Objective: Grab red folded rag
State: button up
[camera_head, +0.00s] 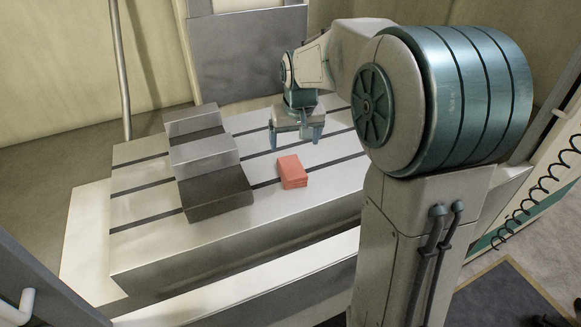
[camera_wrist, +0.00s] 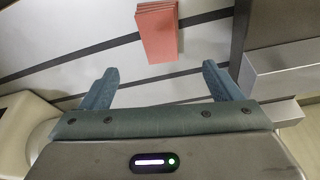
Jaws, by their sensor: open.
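The red folded rag (camera_head: 292,171) lies flat on the slotted machine table (camera_head: 300,222), as a small stacked block beside one of the dark slots. It also shows in the wrist view (camera_wrist: 158,32) at the top centre, beyond my fingertips. My gripper (camera_head: 297,141) points down above the table, behind the rag in the head view. In the wrist view my gripper (camera_wrist: 160,78) has its two blue-grey fingers spread wide with nothing between them. The rag is apart from the fingers.
Stepped metal mould blocks (camera_head: 204,158) stand on the table left of the rag. In the wrist view, metal blocks (camera_wrist: 284,72) show close to the right finger. A grey upright plate (camera_head: 247,55) stands behind the table. The table in front of the rag is clear.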

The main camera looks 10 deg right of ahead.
aim_at(291, 167)
jog(key=p+x, duration=0.1)
jog(key=x, duration=1.1)
jog(key=shift+s+f, duration=0.1)
jog(key=shift+f, duration=0.05)
jog(key=shift+a, duration=0.1)
jog(key=c, duration=1.1)
